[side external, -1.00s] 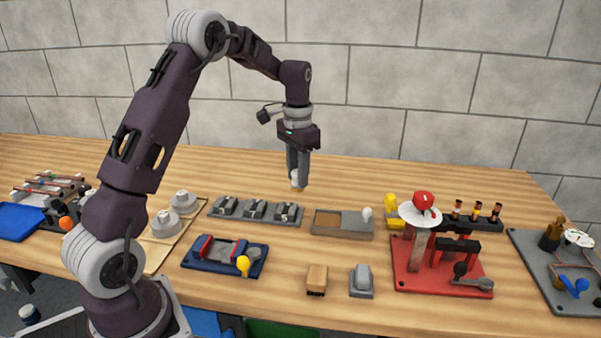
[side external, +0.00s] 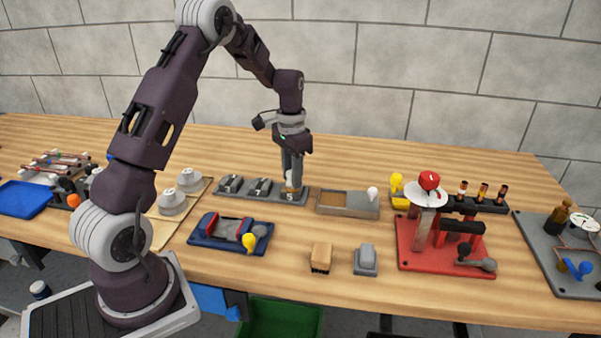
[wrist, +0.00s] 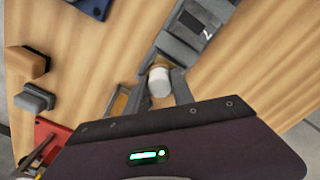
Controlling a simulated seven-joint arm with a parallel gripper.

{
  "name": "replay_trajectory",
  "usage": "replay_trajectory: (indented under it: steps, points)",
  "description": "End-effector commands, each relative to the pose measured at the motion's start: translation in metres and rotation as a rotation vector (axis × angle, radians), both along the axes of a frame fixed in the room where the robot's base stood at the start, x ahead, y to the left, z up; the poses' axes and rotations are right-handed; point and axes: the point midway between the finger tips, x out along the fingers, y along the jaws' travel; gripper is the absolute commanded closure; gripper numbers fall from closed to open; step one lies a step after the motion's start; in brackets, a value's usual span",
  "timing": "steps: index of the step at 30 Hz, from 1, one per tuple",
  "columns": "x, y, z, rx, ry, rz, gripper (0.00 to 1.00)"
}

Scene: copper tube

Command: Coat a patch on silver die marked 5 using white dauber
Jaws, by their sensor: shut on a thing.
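My gripper (side external: 292,176) is shut on the white dauber, whose pale body shows between the fingers in the side view (side external: 289,180) and as a white cylinder in the wrist view (wrist: 159,86). The gripper points down over the right end of a grey rack holding three silver dies. The rightmost die (side external: 291,197) carries a pale mark that looks like a 5, directly under the dauber. The dauber's tip is hidden or too small to tell whether it touches. In the wrist view, a neighbouring die (wrist: 200,24) shows a mark like a 7.
A shallow tray with a brown patch (side external: 335,199) and a white knob (side external: 372,193) stands just right of the rack. A blue fixture (side external: 230,235) and two small blocks, tan (side external: 321,257) and grey (side external: 366,259), are in front. A red stand (side external: 445,255) is further right.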

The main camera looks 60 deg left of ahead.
Motion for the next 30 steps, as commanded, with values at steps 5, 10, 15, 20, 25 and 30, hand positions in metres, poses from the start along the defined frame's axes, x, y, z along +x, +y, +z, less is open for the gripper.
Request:
replay_trajectory:
  steps: [5,10,15,20,25,30]
  points:
    - [-0.013,0.012,0.0,-0.001,0.003,0.002,1.0]
    - [-0.023,0.023,0.0,0.0,0.002,0.003,1.0]
    - [-0.015,0.014,-0.001,0.0,0.002,-0.003,1.0]
    - [-0.004,0.004,0.0,0.0,0.001,-0.002,1.0]
    - [0.007,-0.007,0.0,-0.001,0.002,-0.002,1.0]
    - [0.018,-0.018,-0.001,0.0,0.001,-0.001,1.0]
